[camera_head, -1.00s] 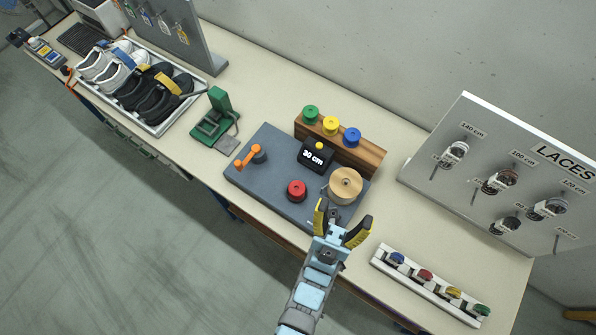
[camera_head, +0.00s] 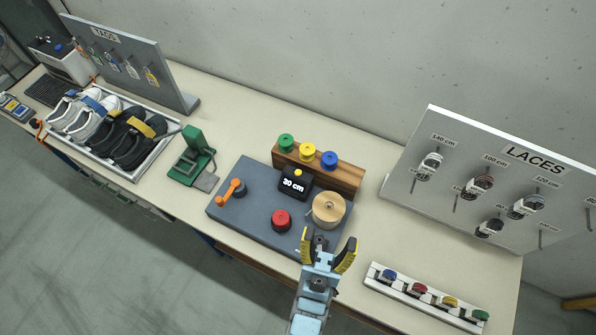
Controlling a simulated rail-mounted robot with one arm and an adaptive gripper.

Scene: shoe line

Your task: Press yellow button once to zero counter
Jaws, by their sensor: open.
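The black counter (camera_head: 294,184) reads "30 cm" and sits on the dark grey base plate (camera_head: 240,212). A small yellow button (camera_head: 298,172) is on top of the counter. My gripper (camera_head: 329,247) is open and empty at the front right edge of the plate. It is in front of the wooden spool and well apart from the button.
A wooden spool (camera_head: 329,209), a red knob (camera_head: 281,220) and an orange crank (camera_head: 231,190) surround the counter. Behind it a wooden rack (camera_head: 342,178) holds green, yellow and blue spools. A laces board (camera_head: 460,190) and small rack (camera_head: 385,283) stand right.

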